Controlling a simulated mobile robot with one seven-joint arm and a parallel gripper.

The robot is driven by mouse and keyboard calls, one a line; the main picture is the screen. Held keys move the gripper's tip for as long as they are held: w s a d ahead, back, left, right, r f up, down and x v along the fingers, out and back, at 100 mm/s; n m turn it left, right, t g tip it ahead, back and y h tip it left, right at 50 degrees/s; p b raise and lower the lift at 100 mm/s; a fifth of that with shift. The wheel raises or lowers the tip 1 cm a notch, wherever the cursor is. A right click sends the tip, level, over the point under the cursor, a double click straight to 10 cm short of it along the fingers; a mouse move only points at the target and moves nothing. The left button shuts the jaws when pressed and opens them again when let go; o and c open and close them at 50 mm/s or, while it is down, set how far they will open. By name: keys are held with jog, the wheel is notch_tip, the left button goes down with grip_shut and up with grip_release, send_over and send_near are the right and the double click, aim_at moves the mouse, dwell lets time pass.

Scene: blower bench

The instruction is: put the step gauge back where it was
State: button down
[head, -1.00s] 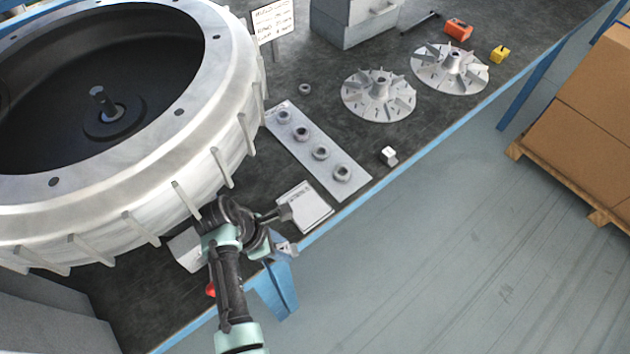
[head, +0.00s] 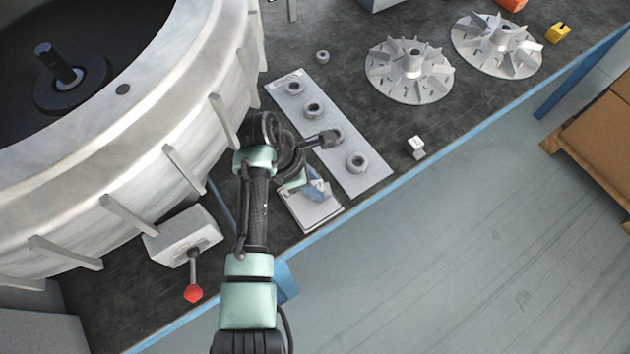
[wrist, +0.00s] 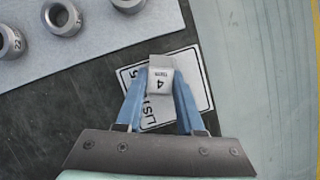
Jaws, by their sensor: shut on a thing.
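My gripper (wrist: 160,98) is shut on the step gauge (wrist: 161,78), a small grey block with a white face marked 4, held between the blue fingers in the wrist view. Behind it is a white printed card (wrist: 197,75), partly covered by the gauge and fingers. In the head view my gripper (head: 318,190) is over the white card (head: 312,216) near the bench's front edge, and the gauge cannot be made out there. The wrist view does not show clearly whether the gauge touches the card.
A grey plate (head: 372,182) with several rings lies just beyond the card. A small white block (head: 416,147) and two finned impellers (head: 410,72) (head: 497,45) stand right. The large blower housing (head: 150,120) and a grey box (head: 183,236) with a red-knobbed lever (head: 194,294) are left.

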jog(key=shift+s+a+r, duration=0.2)
jog(key=shift+s+r, duration=0.1)
jog(key=shift+s, duration=0.15)
jog(key=shift+w+d+f, duration=0.1)
jog(key=shift+w+f, duration=0.1)
jog(key=shift+s+f, duration=0.1)
jog(key=shift+f, duration=0.1)
jog(key=c, duration=0.5)
grip_release()
jog(key=shift+r, duration=0.1)
jog(key=shift+r, duration=0.3)
jog(key=s+a, duration=0.1)
jog(key=a, duration=0.3)
jog(key=s+a, duration=0.1)
jog(key=a, duration=0.3)
jog(key=s+a+b, duration=0.1)
jog(key=a, duration=0.3)
jog(key=shift+a+r, duration=0.1)
jog(key=shift+r, duration=0.3)
